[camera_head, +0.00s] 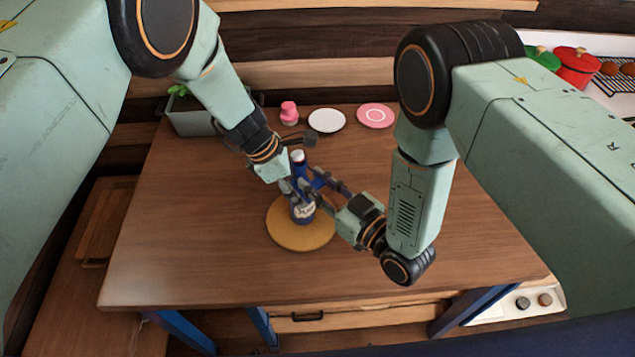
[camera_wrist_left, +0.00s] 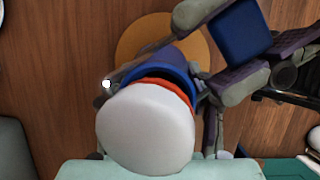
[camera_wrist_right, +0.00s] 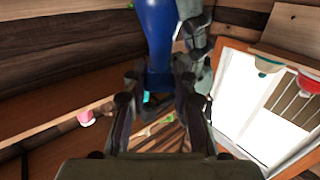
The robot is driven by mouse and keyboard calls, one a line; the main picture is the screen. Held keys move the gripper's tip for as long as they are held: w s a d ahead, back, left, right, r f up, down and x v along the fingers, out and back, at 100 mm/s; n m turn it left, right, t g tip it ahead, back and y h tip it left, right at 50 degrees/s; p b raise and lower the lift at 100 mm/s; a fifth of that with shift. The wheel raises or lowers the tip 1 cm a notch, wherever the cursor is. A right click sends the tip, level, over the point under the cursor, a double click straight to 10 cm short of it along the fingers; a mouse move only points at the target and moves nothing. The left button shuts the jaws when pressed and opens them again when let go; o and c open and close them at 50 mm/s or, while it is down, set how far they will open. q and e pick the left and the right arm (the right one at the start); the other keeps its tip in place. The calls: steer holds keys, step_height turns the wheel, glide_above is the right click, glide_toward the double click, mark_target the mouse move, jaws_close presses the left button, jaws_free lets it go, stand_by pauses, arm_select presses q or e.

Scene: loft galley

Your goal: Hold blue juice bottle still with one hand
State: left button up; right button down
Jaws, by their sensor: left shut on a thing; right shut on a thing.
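The blue juice bottle (camera_head: 303,211) stands upright on a round tan mat (camera_head: 286,238), with a label low on its body. Its white cap (camera_wrist_left: 147,127) and red ring show large in the left wrist view. My left gripper (camera_head: 293,188) comes down from the upper left and is shut on the bottle's upper part. My right gripper (camera_head: 322,190) comes in from the right and is shut on the bottle from the side. The blue bottle (camera_wrist_right: 157,28) also shows beyond the right fingers. The fingers overlap, so the exact contact points are partly hidden.
Along the back of the wooden table (camera_head: 190,240) are a planter (camera_head: 192,122), a pink item (camera_head: 289,112), a white plate (camera_head: 326,120) and a pink plate (camera_head: 375,116). A red pot (camera_head: 577,68) stands at the far right. The table's front and left are clear.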

steer(key=shift+r+g+h, duration=0.3)
steer(key=shift+g+h, duration=0.1)
steer(key=c, duration=1)
jaws_free()
steer(key=shift+c, duration=0.2)
steer(key=v, duration=1.2)
arm_select(q)
steer(key=o, duration=1.7)
steer(key=shift+c, duration=0.2)
